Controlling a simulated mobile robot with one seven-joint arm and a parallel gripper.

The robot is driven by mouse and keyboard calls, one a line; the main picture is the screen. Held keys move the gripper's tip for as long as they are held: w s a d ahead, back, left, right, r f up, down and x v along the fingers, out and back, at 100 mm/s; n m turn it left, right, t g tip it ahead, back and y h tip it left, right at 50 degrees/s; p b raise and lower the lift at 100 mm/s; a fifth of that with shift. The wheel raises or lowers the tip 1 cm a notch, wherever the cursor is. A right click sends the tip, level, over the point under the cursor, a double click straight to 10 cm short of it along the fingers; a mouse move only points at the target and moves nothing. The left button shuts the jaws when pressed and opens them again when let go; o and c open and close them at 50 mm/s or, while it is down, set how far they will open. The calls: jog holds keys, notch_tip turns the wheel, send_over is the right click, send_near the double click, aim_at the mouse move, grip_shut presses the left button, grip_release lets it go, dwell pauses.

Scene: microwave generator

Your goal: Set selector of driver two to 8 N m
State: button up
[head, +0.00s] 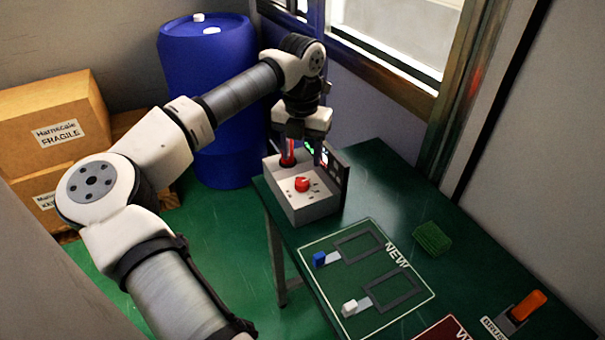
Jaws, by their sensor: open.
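A light grey box (305,206) stands at the far left corner of the green table. A red knob (302,184) sits on its top face, with small marks around it that are too small to read. A second red part (288,160) shows at the back left of the box, partly behind my gripper. My gripper (304,160) points down over the back of the box, open, with its fingers behind the red knob in the picture. I cannot tell whether a finger touches the second red part. No driver number or selector setting is readable.
A dark panel with lit marks (333,170) stands at the box's back right. A green mat (385,285) marked NEW holds blue-ended and white-ended pieces. A green pad (432,238) and an orange-handled item (527,305) lie right. A blue barrel (210,80) and cartons (60,130) stand behind.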

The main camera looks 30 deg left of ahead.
aim_at(302, 181)
notch_tip(302, 181, down, 8)
jog(key=shift+r+p, duration=0.1)
jog(key=shift+p, duration=0.6)
jog(key=shift+c, duration=0.3)
jog(key=c, duration=0.9)
